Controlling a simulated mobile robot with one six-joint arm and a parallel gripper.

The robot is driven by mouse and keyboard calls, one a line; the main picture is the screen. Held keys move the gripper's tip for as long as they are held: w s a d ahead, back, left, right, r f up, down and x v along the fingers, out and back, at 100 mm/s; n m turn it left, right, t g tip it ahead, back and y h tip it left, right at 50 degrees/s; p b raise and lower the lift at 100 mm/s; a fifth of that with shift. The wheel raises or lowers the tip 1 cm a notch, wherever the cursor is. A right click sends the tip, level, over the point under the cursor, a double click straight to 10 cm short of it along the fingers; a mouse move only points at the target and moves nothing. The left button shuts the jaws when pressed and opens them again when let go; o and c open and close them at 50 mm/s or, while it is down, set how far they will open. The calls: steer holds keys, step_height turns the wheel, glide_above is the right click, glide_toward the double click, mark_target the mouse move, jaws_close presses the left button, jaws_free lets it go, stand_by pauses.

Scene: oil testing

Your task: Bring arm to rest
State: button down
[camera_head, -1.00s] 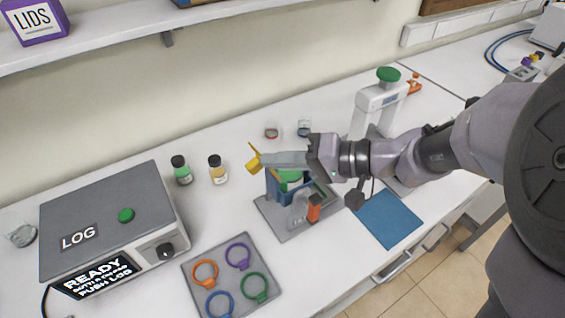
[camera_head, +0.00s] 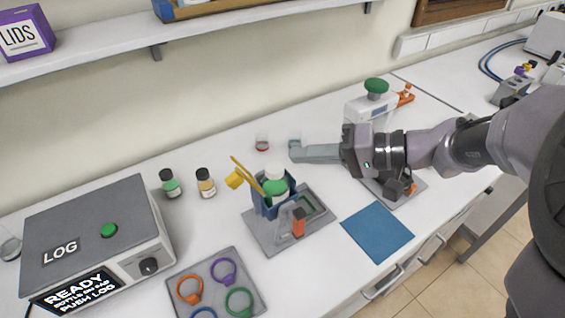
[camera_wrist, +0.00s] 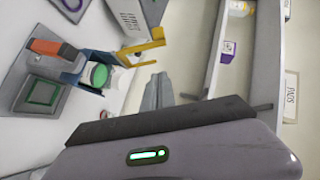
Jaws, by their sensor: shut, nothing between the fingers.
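My gripper (camera_head: 298,151) is shut and empty, held above the bench in the head view and pointing left. Its closed fingers (camera_wrist: 158,95) also show in the wrist view. It is to the right of and behind a blue holder (camera_head: 268,207) on a grey base plate (camera_head: 262,233). My arm comes in from the right side of the picture.
A tray with coloured rings (camera_head: 250,268) lies in front. A blue mat (camera_head: 377,230) lies right of the holder. A shelf (camera_head: 110,52) runs above the bench.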

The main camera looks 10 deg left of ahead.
steer(key=v, duration=0.5)
steer(key=s+a+f+m+g+h+b, duration=0.2)
steer(key=s+f+h+b, duration=0.35)
steer(key=s, duration=0.55)
steer(key=s+d+f+m+t+h+b, duration=0.1)
steer(key=s+d+f+m+t+h, duration=0.3)
steer(key=s+d+f+t+h, duration=0.1)
steer(key=shift+d+f+h+b, duration=0.35)
steer(key=shift+d+f+h, duration=0.25)
steer(key=shift+h, duration=0.25)
